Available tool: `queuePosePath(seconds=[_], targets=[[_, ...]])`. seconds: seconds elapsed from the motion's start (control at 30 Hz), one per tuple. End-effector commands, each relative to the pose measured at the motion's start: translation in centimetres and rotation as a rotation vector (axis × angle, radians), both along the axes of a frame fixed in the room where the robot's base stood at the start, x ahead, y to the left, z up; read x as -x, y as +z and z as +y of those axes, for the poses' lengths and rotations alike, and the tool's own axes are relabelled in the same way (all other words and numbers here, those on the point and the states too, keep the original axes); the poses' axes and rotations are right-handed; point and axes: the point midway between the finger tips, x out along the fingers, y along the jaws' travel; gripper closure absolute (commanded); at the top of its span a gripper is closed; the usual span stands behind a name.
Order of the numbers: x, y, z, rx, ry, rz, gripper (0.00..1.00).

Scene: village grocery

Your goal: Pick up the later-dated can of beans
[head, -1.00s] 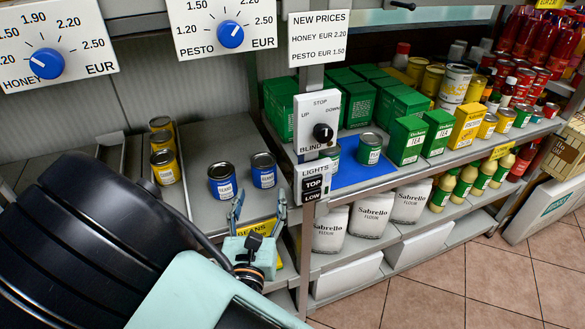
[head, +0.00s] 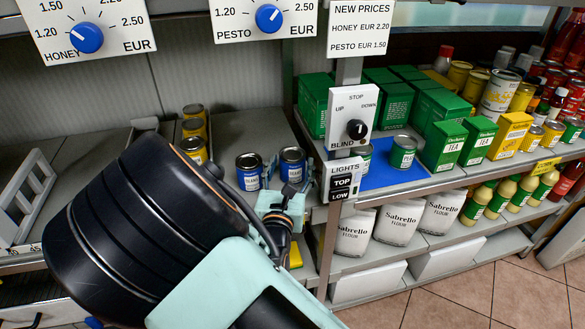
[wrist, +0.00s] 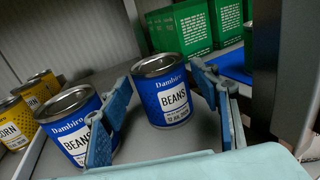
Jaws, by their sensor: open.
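Two blue cans of beans stand upright side by side on the grey shelf. The right can (head: 292,163) shows in the wrist view (wrist: 165,92) between my open fingers, with clear space around it. Its label has a small date line, perhaps a July date, too small to read surely. The left can (head: 249,172) stands outside my left finger, which hides part of its label in the wrist view (wrist: 68,128); its date cannot be read. My gripper (wrist: 160,78) is open and empty; in the head view (head: 283,196) it is just in front of the right can.
Yellow corn cans (head: 194,148) stand behind and left of the beans. A grey post (wrist: 285,70) rises close to the right of my gripper. Green tea boxes (head: 444,145) and a can on a blue mat (head: 402,152) are on the shelf beyond. Flour bags (head: 398,221) stand below.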

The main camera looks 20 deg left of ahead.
Motion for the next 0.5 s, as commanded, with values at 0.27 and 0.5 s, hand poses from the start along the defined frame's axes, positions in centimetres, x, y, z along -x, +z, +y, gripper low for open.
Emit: queuePosePath(seconds=[0.27, 0.5], targets=[[-0.86, 0.00, 0.11, 0.001, 0.000, 0.001, 0.44], [-0.84, 0.01, 0.11, 0.000, 0.000, 0.000, 0.64]])
